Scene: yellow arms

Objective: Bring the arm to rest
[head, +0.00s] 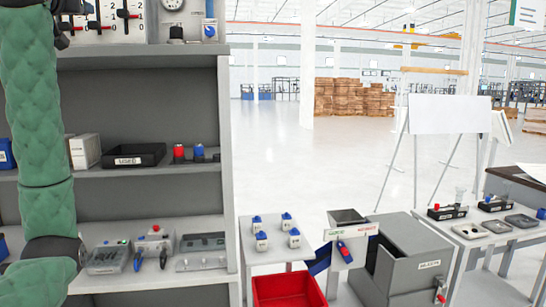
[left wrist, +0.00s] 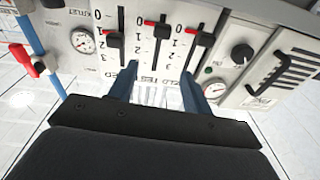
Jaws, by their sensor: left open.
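My left arm (head: 38,120), in a green padded sleeve, rises along the left edge of the head view beside the shelf unit. My left gripper (left wrist: 158,76) shows in the left wrist view with its two blue fingers apart and nothing between them. It points toward a white panel (left wrist: 62,22) with three numbered sliders, and the fingertips lie in front of the panel's lower edge. I cannot tell whether they touch it. The same kind of panel (head: 142,29) stands on top of the shelf in the head view. My right gripper is not in view.
The grey shelf unit (head: 226,150) holds a black tray (head: 134,156) and several devices. To its right are a small table (head: 270,258), a red bin (head: 288,291) and a grey box (head: 425,262). A whiteboard (head: 449,115) stands behind. The floor (head: 300,165) beyond is open.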

